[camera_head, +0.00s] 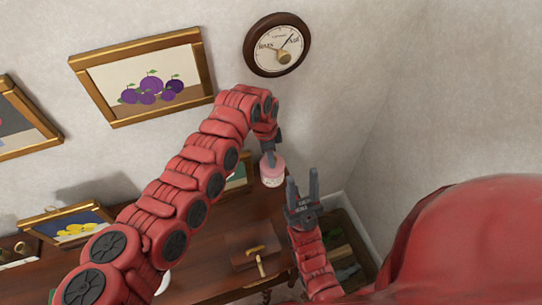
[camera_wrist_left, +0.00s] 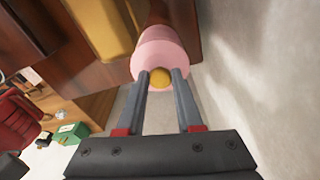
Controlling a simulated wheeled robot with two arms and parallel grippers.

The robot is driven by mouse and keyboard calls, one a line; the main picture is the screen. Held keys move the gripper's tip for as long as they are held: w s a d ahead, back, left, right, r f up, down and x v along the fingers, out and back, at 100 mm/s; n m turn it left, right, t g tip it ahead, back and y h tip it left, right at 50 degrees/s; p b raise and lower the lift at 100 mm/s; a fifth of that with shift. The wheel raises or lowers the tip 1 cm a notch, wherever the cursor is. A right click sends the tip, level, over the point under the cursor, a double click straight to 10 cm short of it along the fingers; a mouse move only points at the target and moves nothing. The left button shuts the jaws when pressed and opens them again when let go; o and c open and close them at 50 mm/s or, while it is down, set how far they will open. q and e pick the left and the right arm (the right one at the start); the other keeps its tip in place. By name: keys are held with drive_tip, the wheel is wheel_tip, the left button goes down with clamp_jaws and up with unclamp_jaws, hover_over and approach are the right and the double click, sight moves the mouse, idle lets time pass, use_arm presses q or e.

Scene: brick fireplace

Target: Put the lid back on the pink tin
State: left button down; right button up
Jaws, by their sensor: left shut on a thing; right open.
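In the left wrist view my left gripper (camera_wrist_left: 161,77) is shut on the round yellow knob (camera_wrist_left: 160,78) of the pale pink lid (camera_wrist_left: 145,66). The lid lines up with the tin's top. I cannot tell whether it rests fully on the rim. My right gripper (camera_head: 303,192) is open and empty, fingers up, right of and below the tin in the head view.
The brown table (camera_head: 205,266) bears a brown box (camera_head: 246,243) and a small framed lemon picture (camera_head: 68,228). A clock (camera_head: 277,45) and a plum picture (camera_head: 145,77) hang on the wall. A green box (camera_wrist_left: 70,132) shows low in the left wrist view.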

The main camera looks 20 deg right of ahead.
use_arm(q)
unclamp_jaws()
idle(0.5)
drive_tip(key=shift+r, duration=0.1)
idle(0.5)
drive_tip(key=shift+r+p, duration=0.45)
drive_tip(key=shift+r, duration=2.1)
drive_tip(key=shift+r+p, duration=0.35)
drive_tip(key=shift+r, duration=1.05)
drive_tip(key=shift+f, duration=0.1)
